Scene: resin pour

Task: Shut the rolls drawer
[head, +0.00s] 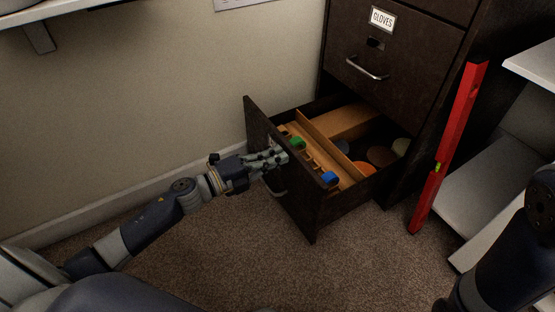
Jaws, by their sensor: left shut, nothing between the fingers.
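The bottom drawer (303,205) of a dark cabinet (400,75) is pulled out well over the carpet. Its own label does not show, so I cannot read whether it is the rolls drawer. Its silver handle (275,188) is on the outer face, partly behind my left gripper. My left gripper (283,156) is shut and empty, at the outer face of the drawer front, just above the handle. I cannot tell whether it touches the panel. My right arm shows at the right edge, but its gripper is out of view.
Inside the drawer are a wooden divider (318,143), a green item (298,143), a blue item (330,178) and several round items. A closed drawer labelled GLOVES (383,19) is above. A red spirit level (450,145) leans right of the cabinet, beside white shelves (490,195).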

